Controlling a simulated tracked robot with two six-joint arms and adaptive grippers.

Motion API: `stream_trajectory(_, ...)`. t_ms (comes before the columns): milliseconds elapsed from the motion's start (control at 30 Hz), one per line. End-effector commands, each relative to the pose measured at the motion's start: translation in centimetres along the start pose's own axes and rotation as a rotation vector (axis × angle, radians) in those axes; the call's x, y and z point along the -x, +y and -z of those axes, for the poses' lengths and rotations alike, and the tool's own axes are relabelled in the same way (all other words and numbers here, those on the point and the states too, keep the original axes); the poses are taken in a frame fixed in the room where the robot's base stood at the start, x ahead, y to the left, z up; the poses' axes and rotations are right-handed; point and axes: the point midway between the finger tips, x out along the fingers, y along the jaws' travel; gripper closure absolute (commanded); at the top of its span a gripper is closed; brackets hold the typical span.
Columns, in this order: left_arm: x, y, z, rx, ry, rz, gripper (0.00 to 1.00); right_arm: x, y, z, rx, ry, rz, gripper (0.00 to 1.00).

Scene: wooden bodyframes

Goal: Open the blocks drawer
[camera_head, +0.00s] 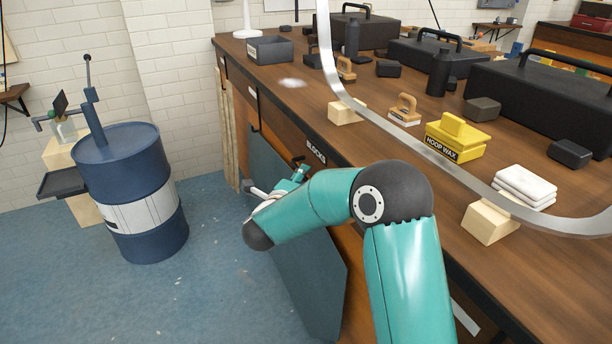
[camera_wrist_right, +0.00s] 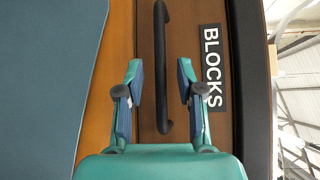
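The blocks drawer (camera_wrist_right: 190,30) has a brown wooden front with a "BLOCKS" label (camera_wrist_right: 212,68), which also shows in the head view (camera_head: 316,152) under the bench edge. Its long black bar handle (camera_wrist_right: 163,50) runs between the fingers of my right gripper (camera_wrist_right: 160,82) in the wrist view. The fingers are open, one on each side of the handle, with a visible gap on both sides. In the head view my right gripper (camera_head: 301,172) is at the drawer front, and my forearm hides much of it. The drawer looks shut. My left gripper is out of view.
A dark blue-grey panel (camera_head: 290,235) stands against the bench front below the drawer. The wooden bench top (camera_head: 300,108) holds black cases, bottles, yellow hoop wax (camera_head: 455,140) and a bent metal strip (camera_head: 326,50). A blue barrel (camera_head: 125,175) stands left; floor between is clear.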

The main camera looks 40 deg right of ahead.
Motion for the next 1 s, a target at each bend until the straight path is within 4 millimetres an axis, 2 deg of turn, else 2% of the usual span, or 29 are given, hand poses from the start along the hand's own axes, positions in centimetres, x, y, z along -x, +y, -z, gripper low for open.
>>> stream_trajectory(200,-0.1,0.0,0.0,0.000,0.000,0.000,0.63,-1.7,0.1,0.0,0.002,0.000,-0.001,0.63)
stream_trajectory(500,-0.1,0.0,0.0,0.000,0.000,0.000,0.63,-1.8,0.0,-0.1,0.001,-0.002,-0.001,0.63)
stream_trajectory(733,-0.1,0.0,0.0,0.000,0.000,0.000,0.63,-1.8,0.1,-0.1,0.001,-0.002,-0.001,1.00)
stream_trajectory(1000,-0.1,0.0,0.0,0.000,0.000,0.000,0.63,-1.7,0.1,-0.1,0.002,-0.002,-0.003,1.00)
